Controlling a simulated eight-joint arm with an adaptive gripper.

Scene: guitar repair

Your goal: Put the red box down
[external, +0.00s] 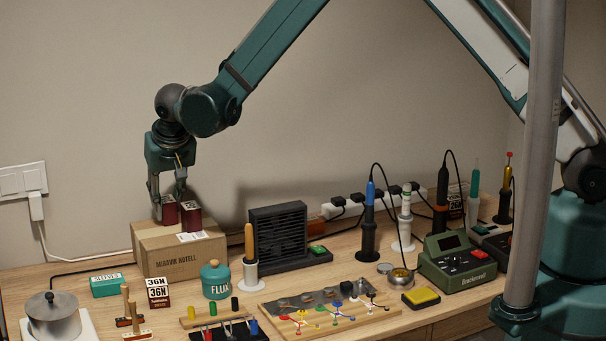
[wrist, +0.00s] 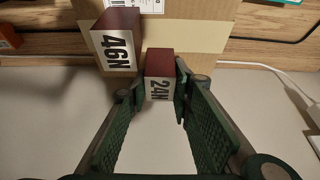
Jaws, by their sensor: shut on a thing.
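My gripper (external: 168,202) points down at the left end of the bench, its fingers shut on a dark red box (external: 169,213).
A black grille unit (external: 277,235) stands right of the cardboard box. A teal flux jar (external: 215,280), a teal box (external: 107,285) and a 36N box (external: 158,292) are in front. A white label (external: 192,237) lies on the cardboard top. The wall is close behind.

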